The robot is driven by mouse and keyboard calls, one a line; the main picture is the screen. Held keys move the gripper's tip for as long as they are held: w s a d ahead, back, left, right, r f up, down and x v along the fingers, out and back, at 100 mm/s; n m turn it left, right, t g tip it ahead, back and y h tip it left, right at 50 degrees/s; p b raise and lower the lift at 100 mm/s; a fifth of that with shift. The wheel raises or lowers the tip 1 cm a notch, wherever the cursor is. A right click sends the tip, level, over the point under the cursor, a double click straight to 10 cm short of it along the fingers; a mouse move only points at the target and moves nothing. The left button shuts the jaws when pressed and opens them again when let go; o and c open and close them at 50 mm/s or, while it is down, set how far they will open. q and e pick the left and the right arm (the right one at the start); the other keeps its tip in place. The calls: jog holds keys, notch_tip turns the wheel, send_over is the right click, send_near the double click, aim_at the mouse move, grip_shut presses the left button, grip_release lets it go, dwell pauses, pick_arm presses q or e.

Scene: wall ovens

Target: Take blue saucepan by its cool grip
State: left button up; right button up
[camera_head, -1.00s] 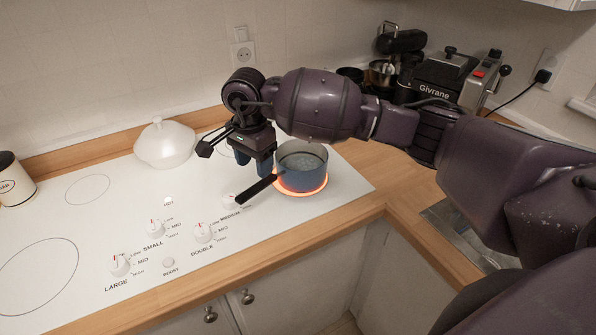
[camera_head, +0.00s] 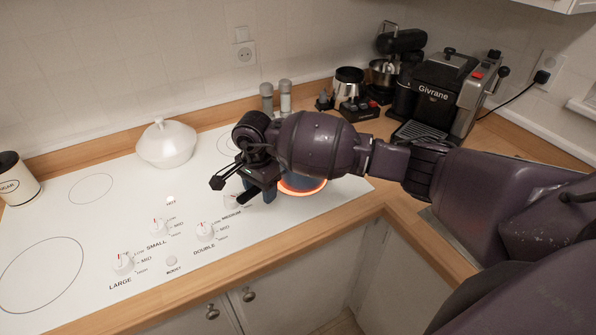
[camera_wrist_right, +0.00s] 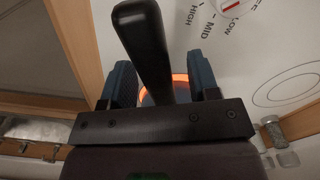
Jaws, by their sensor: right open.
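The blue saucepan (camera_head: 297,181) stands on the glowing right burner of the hob, mostly hidden behind my right arm in the head view. Its black handle (camera_head: 245,194) points toward the front left. My right gripper (camera_head: 260,190) is low over the handle, with its blue fingers pointing down. In the right wrist view, the black handle (camera_wrist_right: 146,45) runs between the two open fingers of the gripper (camera_wrist_right: 162,80), with a gap visible on the right side. Whether a finger touches it on the left I cannot tell. My left gripper is not in view.
The lit orange ring (camera_head: 304,190) glows around the pan's base. A white lidded pot (camera_head: 166,145) stands at the hob's back. Knobs (camera_head: 205,232) line the front. Two shakers (camera_head: 285,97) and a coffee machine (camera_head: 437,95) stand behind. The hob's left side is free.

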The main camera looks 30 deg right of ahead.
jog(key=shift+c, duration=1.3)
grip_shut()
jog(key=shift+r, duration=0.1)
jog(key=shift+r, duration=0.15)
